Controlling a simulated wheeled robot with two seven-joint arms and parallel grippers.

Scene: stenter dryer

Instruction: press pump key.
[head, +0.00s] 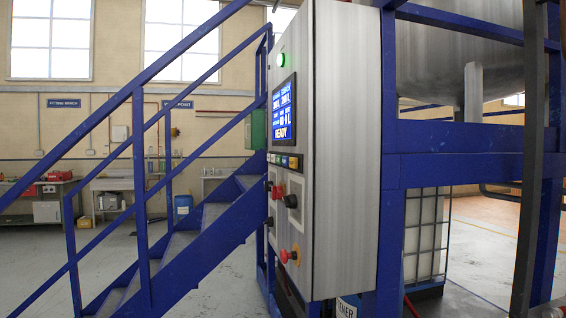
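A tall grey control cabinet (340,150) stands in the middle of the head view, its control face turned to the left and seen at a steep angle. A lit blue display (283,113) on it reads READY. Below the display is a row of small coloured keys (283,161); their labels are too small to read, so I cannot tell which one is the pump key. A green lamp (280,59) glows above the display. Lower down are a red knob (278,190), a black knob (291,201) and a red button on a yellow base (289,256). Neither gripper shows.
A blue staircase with railings (139,190) rises close by on the cabinet's left. A blue steel frame (430,142) carries a large tank (460,60) on the right. A caged white container (425,235) stands under it. Benches (45,205) line the far wall.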

